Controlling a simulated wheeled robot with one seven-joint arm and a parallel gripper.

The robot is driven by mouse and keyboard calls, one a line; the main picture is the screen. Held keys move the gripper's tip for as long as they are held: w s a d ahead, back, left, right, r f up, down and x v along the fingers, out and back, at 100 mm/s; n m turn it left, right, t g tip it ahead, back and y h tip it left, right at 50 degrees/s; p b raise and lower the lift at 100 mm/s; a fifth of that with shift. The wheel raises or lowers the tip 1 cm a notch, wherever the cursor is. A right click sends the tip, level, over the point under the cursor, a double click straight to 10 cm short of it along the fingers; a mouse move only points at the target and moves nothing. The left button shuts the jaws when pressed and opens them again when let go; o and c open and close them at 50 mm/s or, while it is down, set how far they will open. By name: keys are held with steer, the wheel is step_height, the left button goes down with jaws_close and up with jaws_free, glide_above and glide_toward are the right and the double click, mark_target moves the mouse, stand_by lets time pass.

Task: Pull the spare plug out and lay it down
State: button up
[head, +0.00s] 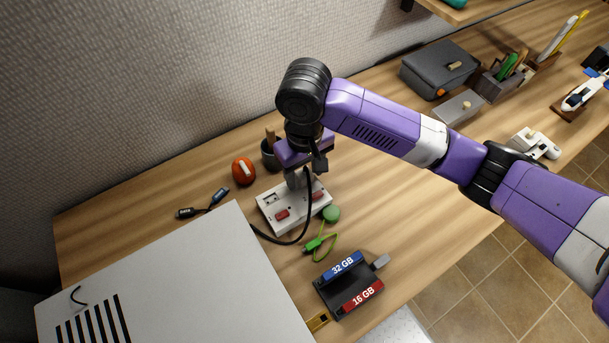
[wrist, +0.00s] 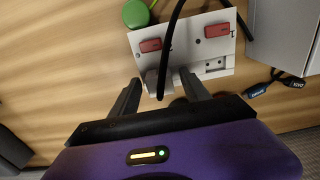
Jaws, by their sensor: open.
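A white power strip (head: 318,188) with red switches lies on the desk below my gripper (head: 300,172); it also shows in the wrist view (wrist: 190,38). A grey plug (wrist: 155,82) sits at the strip's near end in the wrist view. A black cable (head: 306,215) runs by it and curves off toward the grey case; it also shows in the wrist view (wrist: 166,45). My gripper (wrist: 158,88) is open, with one finger on each side of the plug. I cannot tell whether the fingers touch it. In the head view the arm partly hides the plug.
A green round thing (head: 331,213) and a green cable (head: 318,243) lie beside the strip. A red-orange object (head: 243,171) and dark cup (head: 270,155) stand behind. The large grey case (head: 190,280) is at left, a memory-stick holder (head: 345,288) in front. Bare desk (head: 385,190) lies right.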

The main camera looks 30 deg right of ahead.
mark_target(305, 173)
stand_by(0.5)
jaws_close()
steer(key=shift+r+p, duration=0.15)
steer(key=shift+p, duration=0.2)
steer(key=shift+r+p, duration=2.9)
